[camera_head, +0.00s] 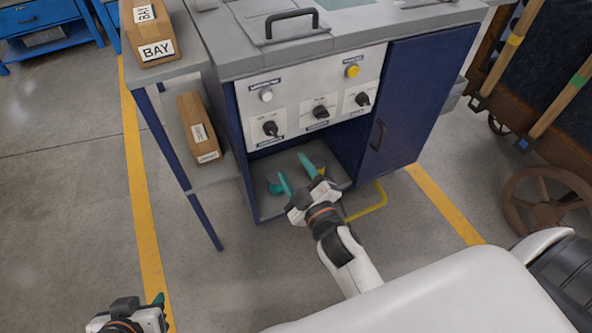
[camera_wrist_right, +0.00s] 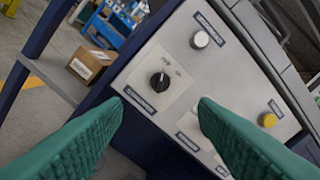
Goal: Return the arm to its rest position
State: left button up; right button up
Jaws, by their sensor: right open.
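My right gripper (camera_head: 296,174) is open and empty, in front of the open lower compartment (camera_head: 270,210) of the blue and grey cabinet. Its two teal fingers stand well apart in the right wrist view (camera_wrist_right: 160,118). Beyond them is the control panel, with a black knob (camera_wrist_right: 160,82) showing in the gap between the fingers. No finger is seen gripping anything. My left gripper (camera_head: 135,315) is at the bottom left corner of the head view. It is partly cut off, and its jaw opening cannot be made out.
The panel (camera_head: 292,114) carries several black knobs, a white button (camera_head: 266,96) and a yellow button (camera_head: 352,71). The blue door (camera_head: 415,95) is on the right. Boxes sit on the left shelves, one lower (camera_head: 197,128). Open floor lies left.

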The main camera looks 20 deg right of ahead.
dwell(0.4)
